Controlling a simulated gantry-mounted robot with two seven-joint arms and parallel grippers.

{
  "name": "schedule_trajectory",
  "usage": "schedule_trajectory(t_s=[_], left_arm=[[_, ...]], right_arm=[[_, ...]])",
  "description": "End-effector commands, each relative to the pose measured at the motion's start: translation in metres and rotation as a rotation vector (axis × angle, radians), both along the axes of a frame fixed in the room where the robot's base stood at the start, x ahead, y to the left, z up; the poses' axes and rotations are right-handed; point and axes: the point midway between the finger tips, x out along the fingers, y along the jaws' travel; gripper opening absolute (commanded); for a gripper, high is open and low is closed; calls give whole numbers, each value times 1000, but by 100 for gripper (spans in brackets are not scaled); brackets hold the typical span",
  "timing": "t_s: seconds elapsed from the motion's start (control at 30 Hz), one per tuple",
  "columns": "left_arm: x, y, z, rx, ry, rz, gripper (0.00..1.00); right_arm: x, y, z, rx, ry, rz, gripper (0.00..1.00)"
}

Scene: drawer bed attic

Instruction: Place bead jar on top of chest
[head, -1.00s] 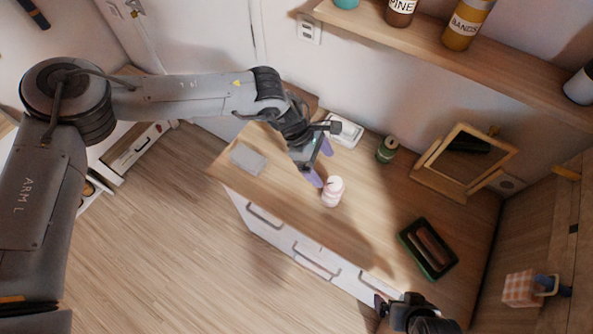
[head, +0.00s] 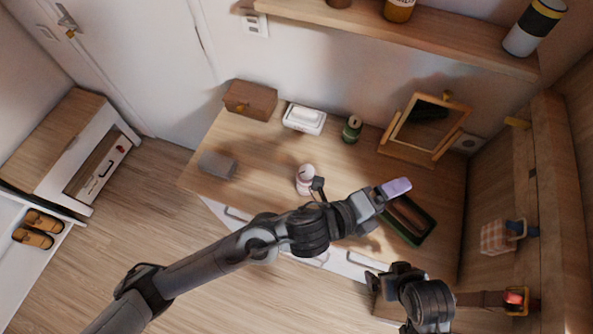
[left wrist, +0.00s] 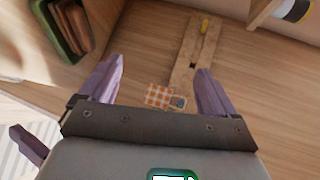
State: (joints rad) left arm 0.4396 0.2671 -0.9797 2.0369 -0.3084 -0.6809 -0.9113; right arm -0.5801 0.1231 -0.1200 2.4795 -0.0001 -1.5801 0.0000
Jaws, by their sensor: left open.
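The pale pink-and-white jar (head: 305,181), apparently the bead jar, stands upright on the wooden top of the white drawer unit (head: 275,150). The word chest could mean this unit or the small brown box (head: 250,99) at its back left; I cannot tell which. My left gripper (head: 396,188) is open and empty, right of the jar and near the dark green tray. Its spread purple fingers show in the left wrist view (left wrist: 156,88). My right gripper (head: 374,283) is low at the unit's front right; its jaw opening is unclear.
The green tray (head: 428,225) holds brown items. A white box (head: 304,118), green can (head: 352,129), framed mirror (head: 425,127) and grey block (head: 217,165) stand on the top. A shelf (head: 440,38) overhangs the back. A checkered item (head: 497,237) is at right.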

Motion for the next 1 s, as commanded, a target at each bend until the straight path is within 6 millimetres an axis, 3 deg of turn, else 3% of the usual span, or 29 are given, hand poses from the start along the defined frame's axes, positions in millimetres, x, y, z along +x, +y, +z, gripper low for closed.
schedule_trajectory(t_s=[0.13,0.27,0.4,0.5,0.6,0.8,1.0], left_arm=[[17,72,-19,-180,400,379,90],[15,154,-57,-317,739,743,90],[-18,243,-106,-436,1044,1133,90],[-52,295,-133,-498,1200,1381,90],[-86,334,-150,-542,1305,1582,90],[-127,373,-164,-587,1396,1810,90],[-134,380,-166,-595,1410,1852,90]], right_arm=[[0,1,0,3,-1,-2,100],[0,1,0,5,0,-4,100],[0,1,0,6,0,-4,100],[0,1,0,6,0,-4,100],[0,1,0,7,0,-4,100],[0,1,0,5,0,-4,100],[0,1,0,3,-1,-2,100]])
